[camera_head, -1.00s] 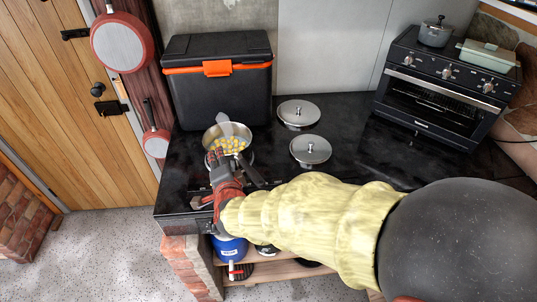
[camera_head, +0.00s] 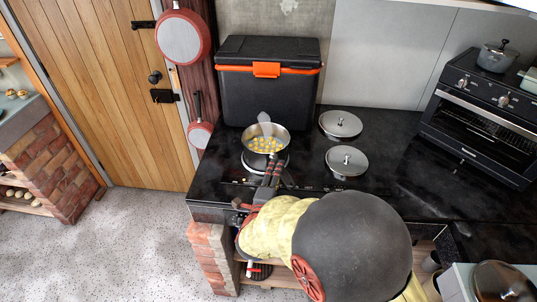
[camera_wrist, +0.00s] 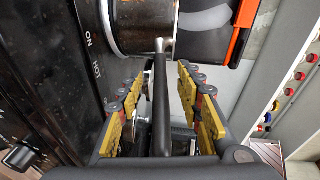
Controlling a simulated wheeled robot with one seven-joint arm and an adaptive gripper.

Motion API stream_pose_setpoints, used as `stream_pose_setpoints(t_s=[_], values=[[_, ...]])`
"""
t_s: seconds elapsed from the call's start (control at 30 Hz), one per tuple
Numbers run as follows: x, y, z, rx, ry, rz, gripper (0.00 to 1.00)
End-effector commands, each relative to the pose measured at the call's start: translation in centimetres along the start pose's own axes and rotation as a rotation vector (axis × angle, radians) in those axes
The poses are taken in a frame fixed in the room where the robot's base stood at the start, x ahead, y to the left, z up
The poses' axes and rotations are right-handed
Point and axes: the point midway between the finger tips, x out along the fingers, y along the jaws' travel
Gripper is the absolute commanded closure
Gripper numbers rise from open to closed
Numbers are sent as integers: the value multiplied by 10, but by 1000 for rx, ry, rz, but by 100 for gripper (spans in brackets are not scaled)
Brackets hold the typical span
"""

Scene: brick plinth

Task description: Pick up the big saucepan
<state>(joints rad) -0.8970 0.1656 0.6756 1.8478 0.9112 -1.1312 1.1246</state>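A steel saucepan (camera_head: 282,146) with yellow pieces in it and a utensil leaning inside stands at the hob's burner, below the black cooler. Its dark handle points toward me. In the wrist view the saucepan's steel side (camera_wrist: 140,30) is at the top and its handle (camera_wrist: 161,100) runs down the middle. My gripper (camera_head: 268,178) is at the handle, in front of the saucepan. In the wrist view the fingers of my gripper (camera_wrist: 161,75) are apart on both sides of the handle, with gaps showing. The handle's near end is partly hidden.
A black cooler (camera_head: 268,95) with an orange latch stands behind the saucepan. Two steel lids, one behind (camera_head: 340,124) and one in front (camera_head: 346,161), lie to the right. A toaster oven (camera_head: 480,125) stands far right. The counter between is clear.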

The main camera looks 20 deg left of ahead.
Motion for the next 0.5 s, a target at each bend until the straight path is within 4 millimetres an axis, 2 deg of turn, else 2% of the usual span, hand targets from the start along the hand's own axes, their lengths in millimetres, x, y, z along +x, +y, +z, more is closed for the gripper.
stream_pose_setpoints(t_s=[0.1, 0.17, 0.4, 0.5], values=[[19, 2, 0, 1, 3, 1, 64], [23, 2, 0, 0, 1, 1, 64], [25, 0, 1, 0, -1, 0, 64], [25, 0, 1, 0, -1, 1, 70]])
